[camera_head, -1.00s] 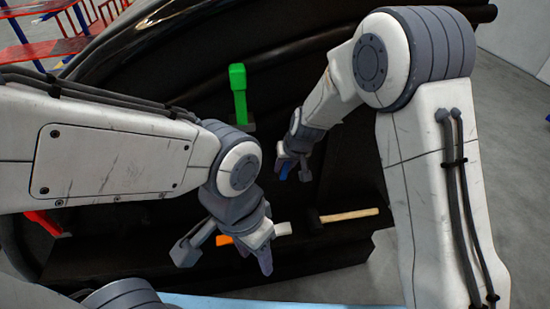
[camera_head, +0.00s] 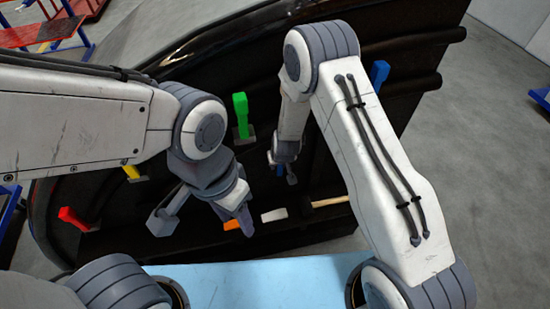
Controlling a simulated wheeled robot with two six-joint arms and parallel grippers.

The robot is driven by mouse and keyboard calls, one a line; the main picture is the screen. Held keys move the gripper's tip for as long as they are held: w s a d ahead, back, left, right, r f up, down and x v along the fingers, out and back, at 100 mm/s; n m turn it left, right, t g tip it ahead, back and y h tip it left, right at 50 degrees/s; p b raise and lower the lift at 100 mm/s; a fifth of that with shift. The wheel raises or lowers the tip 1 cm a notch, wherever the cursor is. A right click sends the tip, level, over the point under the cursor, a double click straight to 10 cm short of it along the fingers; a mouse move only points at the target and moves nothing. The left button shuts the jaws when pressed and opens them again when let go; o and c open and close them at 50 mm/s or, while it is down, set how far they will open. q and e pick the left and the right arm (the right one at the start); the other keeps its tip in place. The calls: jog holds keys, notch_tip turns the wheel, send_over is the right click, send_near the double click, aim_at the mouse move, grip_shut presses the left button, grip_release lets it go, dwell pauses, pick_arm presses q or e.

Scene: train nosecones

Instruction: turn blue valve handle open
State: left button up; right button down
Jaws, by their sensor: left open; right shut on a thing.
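A blue handle (camera_head: 379,73) stands upright on the black nosecone panel (camera_head: 420,50) at the upper right, beyond my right arm. My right gripper (camera_head: 285,177) is low in front of the panel. A green handle (camera_head: 240,106) stands upright between the arms. A yellow handle (camera_head: 132,172) and a red handle (camera_head: 73,217) are at the left, partly hidden or tilted.
A thing with a wooden handle (camera_head: 330,201) lies at the panel's lower ledge. A white piece (camera_head: 273,214) and an orange piece (camera_head: 232,224) lie beside it, partly behind my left gripper. Red and blue racks (camera_head: 40,33) stand at the back left. Grey floor at the right is clear.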

jog(key=shift+r, duration=0.2)
dwell(0.3)
jog(key=c, duration=0.9)
grip_release()
jog(key=shift+s, duration=0.1)
jog(key=shift+o, duration=0.9)
jog(key=shift+s, duration=0.1)
jog(key=shift+s+r, duration=0.15)
jog(key=shift+r, duration=0.35)
jog(key=p+v, duration=0.1)
jog(key=v, duration=0.8)
jog(key=shift+s+r, duration=0.1)
jog(key=shift+r, duration=0.1)
